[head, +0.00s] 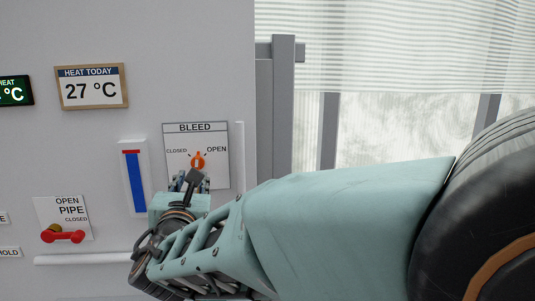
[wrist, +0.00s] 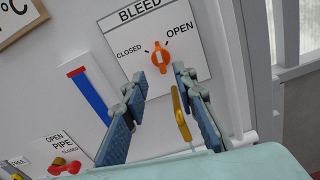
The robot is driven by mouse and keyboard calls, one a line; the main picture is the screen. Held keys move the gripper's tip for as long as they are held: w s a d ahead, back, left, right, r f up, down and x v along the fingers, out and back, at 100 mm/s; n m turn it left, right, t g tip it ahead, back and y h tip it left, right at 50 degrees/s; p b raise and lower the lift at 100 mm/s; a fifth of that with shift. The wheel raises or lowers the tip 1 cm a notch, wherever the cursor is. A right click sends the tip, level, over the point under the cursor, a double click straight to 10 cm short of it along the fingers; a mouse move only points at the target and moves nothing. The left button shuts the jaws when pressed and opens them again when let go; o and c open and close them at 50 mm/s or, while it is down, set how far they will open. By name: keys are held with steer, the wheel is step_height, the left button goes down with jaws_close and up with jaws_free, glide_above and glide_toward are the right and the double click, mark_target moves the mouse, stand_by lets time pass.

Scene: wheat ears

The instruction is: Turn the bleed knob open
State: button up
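The orange bleed knob (head: 198,160) is on a white panel (head: 220,178) marked BLEED, CLOSED at left and OPEN at right. In the wrist view the knob (wrist: 160,57) stands near upright, its long side between the two marks; its exact setting is hard to tell. My gripper (head: 193,181) is just below the knob in the head view and hides the panel's lower part. In the wrist view my gripper (wrist: 160,76) is open, with its two fingers apart and nothing between the tips. The tips point at the knob, and I see no contact.
A blue gauge (head: 136,180) is left of the panel. A red-handled pipe valve (head: 63,236) is at lower left. A heat sign (head: 91,87) hangs above. A yellow bar (wrist: 181,115) shows by the right finger; what it belongs to is unclear. A window is right.

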mark_target(197, 164)
steer(key=p+x, duration=0.2)
steer(key=x, duration=0.8)
steer(key=shift+w, duration=0.35)
jaws_close()
